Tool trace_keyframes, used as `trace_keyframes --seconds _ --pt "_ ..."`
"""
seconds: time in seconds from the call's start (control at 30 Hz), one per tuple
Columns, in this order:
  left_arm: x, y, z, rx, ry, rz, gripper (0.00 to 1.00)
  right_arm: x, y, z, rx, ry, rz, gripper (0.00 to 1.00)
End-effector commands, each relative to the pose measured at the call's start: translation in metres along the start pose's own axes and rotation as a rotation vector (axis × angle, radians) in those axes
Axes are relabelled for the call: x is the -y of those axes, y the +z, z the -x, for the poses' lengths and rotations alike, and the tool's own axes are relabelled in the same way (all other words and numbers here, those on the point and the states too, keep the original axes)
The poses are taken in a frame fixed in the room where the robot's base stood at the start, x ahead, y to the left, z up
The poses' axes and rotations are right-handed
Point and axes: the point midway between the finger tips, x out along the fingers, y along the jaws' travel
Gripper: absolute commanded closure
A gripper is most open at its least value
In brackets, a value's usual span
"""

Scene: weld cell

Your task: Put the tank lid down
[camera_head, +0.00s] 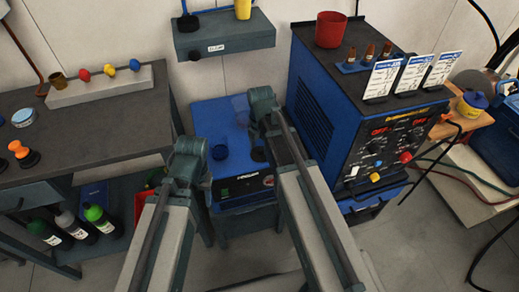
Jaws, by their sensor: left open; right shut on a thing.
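My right gripper (254,118) is over the back right part of the unit's top, shut on the tank lid. A faint blue shape at its left side (240,103) appears to be the lid, hard to make out against the blue top. I cannot tell whether it touches the surface. My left gripper (204,160) is open, beside the round fitting at the unit's left edge, with its fingertips partly hidden by its own body.
A blue welding power source (318,95) with a red cup (331,29) stands close on the right. A dark workbench (95,135) is on the left, with gas bottles (100,218) below. A grey wall shelf (225,38) hangs behind. The unit's back left top is clear.

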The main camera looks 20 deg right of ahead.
Motion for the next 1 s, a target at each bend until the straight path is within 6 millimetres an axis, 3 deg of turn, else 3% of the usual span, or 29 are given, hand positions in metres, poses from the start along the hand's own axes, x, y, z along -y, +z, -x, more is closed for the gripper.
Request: trace_keyframes --seconds 0.03,0.1,0.57,1.0 --pt "0.000 0.000 -0.002 0.000 0.000 0.000 0.50 0.000 0.000 -0.002 0.000 0.000 0.000 0.13" --pt "0.000 0.000 -0.001 0.000 0.000 0.000 0.50 0.000 0.000 -0.001 0.000 0.000 0.000 0.00" --pt "0.001 0.000 0.007 0.000 0.000 0.000 0.50 0.000 0.000 0.007 0.000 0.000 0.000 0.00" --pt "0.006 0.004 0.063 0.000 0.000 0.000 0.50 0.000 0.000 0.064 0.000 0.000 0.000 0.00"
